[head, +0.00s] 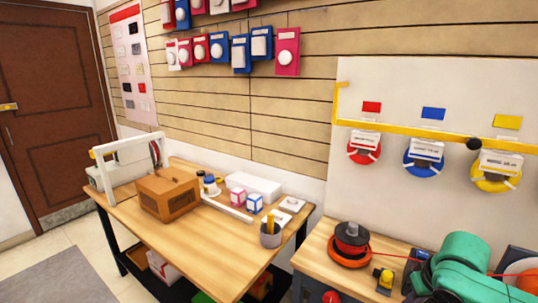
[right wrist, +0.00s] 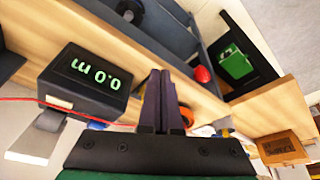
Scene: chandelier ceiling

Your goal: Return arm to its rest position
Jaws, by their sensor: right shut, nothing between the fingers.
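My right gripper (right wrist: 160,78) shows in the right wrist view as two dark fingers lying together, shut, with nothing between them. Its dark mount and a green part of my arm fill the bottom of that view. In the head view, green parts that look like my right arm are at the lower right, over the near workbench; the fingers cannot be made out there. My left gripper is not in view.
A length meter (right wrist: 92,82) reading 0.0 m is beside the fingers, with a red wire (right wrist: 40,100) near it. An orange-and-black spool (head: 350,243) and a yellow-black item (head: 384,280) are on the near bench. A wooden box (head: 167,194) stands on the left table (head: 190,250).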

